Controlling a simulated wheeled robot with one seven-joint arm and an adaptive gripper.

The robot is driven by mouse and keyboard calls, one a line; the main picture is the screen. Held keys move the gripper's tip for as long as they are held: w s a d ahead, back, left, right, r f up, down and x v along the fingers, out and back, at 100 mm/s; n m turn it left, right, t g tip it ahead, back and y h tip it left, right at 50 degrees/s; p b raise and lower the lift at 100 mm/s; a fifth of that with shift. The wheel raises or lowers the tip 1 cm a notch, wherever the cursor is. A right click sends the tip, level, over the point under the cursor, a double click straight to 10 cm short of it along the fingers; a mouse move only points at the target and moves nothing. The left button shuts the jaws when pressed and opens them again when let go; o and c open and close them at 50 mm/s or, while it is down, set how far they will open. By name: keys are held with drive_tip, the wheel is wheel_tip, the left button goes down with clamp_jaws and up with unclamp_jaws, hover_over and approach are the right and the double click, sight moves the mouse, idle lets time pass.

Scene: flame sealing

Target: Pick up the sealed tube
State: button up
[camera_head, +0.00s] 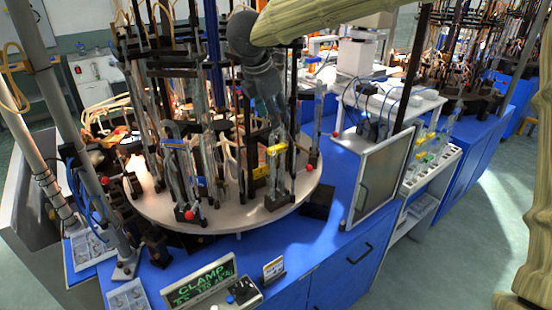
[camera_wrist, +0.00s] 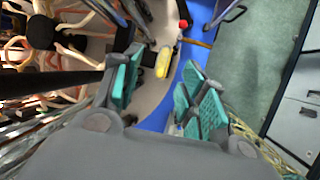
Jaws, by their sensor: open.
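My gripper (camera_head: 268,105) is dark grey and points down over the front right part of the round turntable (camera_head: 240,213). It is just above a station with a yellow clamp piece (camera_head: 277,149) and thin upright glass. In the wrist view my gripper (camera_wrist: 160,88) has its teal pads apart. The yellow piece (camera_wrist: 162,62) shows beyond the gap between them. I cannot make out which thin glass piece is the sealed tube, or whether one lies between the pads. Several clear glass tubes stand around the turntable.
The turntable is crowded with dark rods, hoses and red knobs, close to my gripper. A blue bench (camera_head: 285,270) carries it, with a CLAMP display (camera_head: 202,284) in front. A rack of vials (camera_head: 432,150) stands at the right. Open floor (camera_head: 425,270) lies farther right.

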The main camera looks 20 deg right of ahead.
sight(279, 130)
drive_tip(key=p+x, duration=0.2)
drive_tip(key=x, duration=0.2)
drive_tip(key=shift+f, duration=0.25)
drive_tip(key=shift+s+d+f+p, duration=0.15)
drive_tip(key=shift+d+f+p, duration=0.3)
drive_tip(key=shift+p, duration=0.35)
drive_tip(key=shift+a+x, duration=0.2)
drive_tip(key=shift+x, duration=1.15)
drive_tip(key=shift+r, duration=0.15)
drive_tip(key=shift+c, duration=0.3)
clamp_jaws()
